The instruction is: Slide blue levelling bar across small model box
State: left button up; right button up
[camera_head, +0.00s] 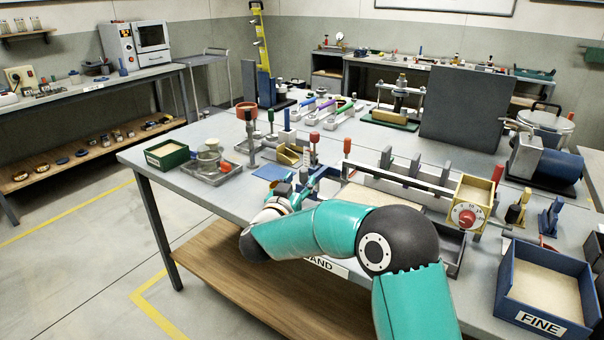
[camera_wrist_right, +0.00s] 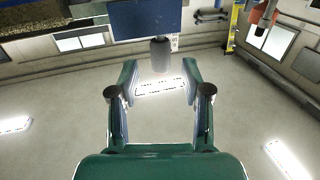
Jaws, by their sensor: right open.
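My right gripper (camera_head: 308,188) reaches over the table's front edge, partly hidden by its own wrist. In the right wrist view its two fingers (camera_wrist_right: 159,80) are open, with nothing gripped. A blue block (camera_wrist_right: 145,19), probably the levelling bar, shows at the top of that view. In the head view blue parts near the gripper are too small to separate. A long sand-filled box (camera_head: 385,196), possibly the model box, lies right of the gripper.
A blue tray marked FINE (camera_head: 541,288) stands at the front right. A timer box with a red dial (camera_head: 472,206) sits near the long box. A green tray (camera_head: 167,155) is at the left. Upright handled tools (camera_head: 314,146) stand close behind the gripper.

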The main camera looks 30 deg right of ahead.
aim_at(302, 176)
pick_arm(q)
jog(key=shift+r, duration=0.25)
pick_arm(e)
jog(key=shift+x, duration=2.05)
jog(key=shift+c, duration=0.2)
grip_shut()
